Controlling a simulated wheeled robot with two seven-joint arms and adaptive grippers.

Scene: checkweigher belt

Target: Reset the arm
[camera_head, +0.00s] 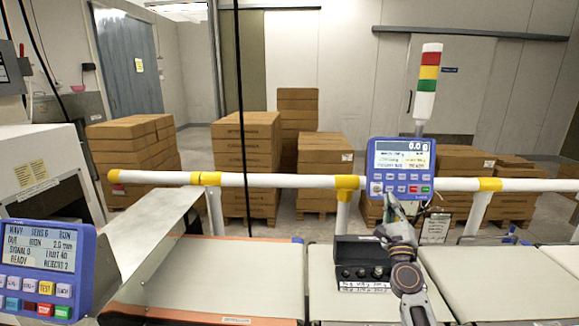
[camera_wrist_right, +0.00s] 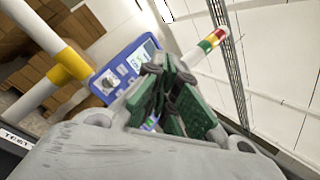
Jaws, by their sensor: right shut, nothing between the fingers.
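My right gripper (camera_head: 392,205) is raised in front of the blue checkweigher panel (camera_head: 402,168), just below its row of buttons. I cannot tell if it touches the panel. The panel's screen reads 0.0 g. In the right wrist view, the green-padded fingers of my right gripper (camera_wrist_right: 160,90) are closed together with nothing between them. The blue panel (camera_wrist_right: 118,65) shows behind them, partly hidden. My left gripper is not in view.
Pale belts (camera_head: 215,270) run across the front. A black box with knobs (camera_head: 358,262) stands beside my right arm. A white and yellow rail (camera_head: 270,181) crosses behind. A second blue panel (camera_head: 40,262) is at left. A signal tower (camera_head: 428,80) rises above the right panel.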

